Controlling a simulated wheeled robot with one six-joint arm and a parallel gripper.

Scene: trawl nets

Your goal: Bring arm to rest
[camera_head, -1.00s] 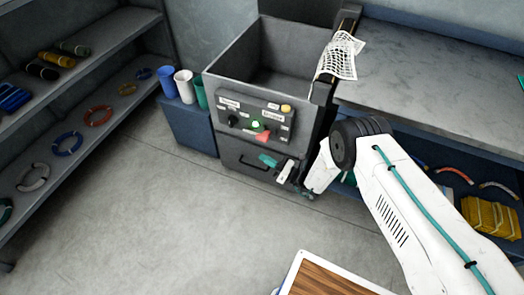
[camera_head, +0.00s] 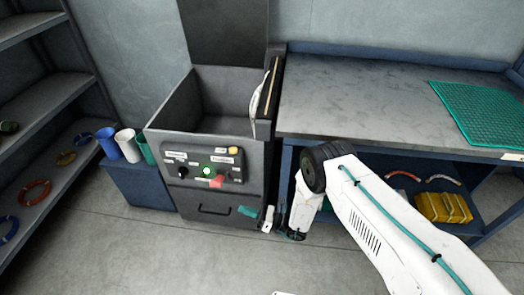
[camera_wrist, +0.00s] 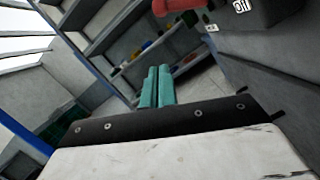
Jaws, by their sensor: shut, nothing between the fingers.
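My white arm (camera_head: 370,210) reaches in from the lower right of the head view and bends down at a black joint. My gripper (camera_head: 246,211), with teal fingers, is low in front of the grey machine's drawer front. In the wrist view the two teal fingers (camera_wrist: 157,86) lie side by side, shut with nothing between them. The grey machine (camera_head: 160,150) has an open bin on top and a front panel with a lit green button (camera_head: 207,171), a red knob (camera_head: 216,181) and a yellow button (camera_head: 234,150).
A pale net piece (camera_head: 258,98) hangs at the bin's right edge. A workbench (camera_head: 350,105) with a green mat (camera_head: 485,112) stands right, a yellow crate (camera_head: 443,207) beneath. Cups (camera_head: 126,143) stand on a blue box (camera_head: 135,185). Shelves line the left. The floor in front is clear.

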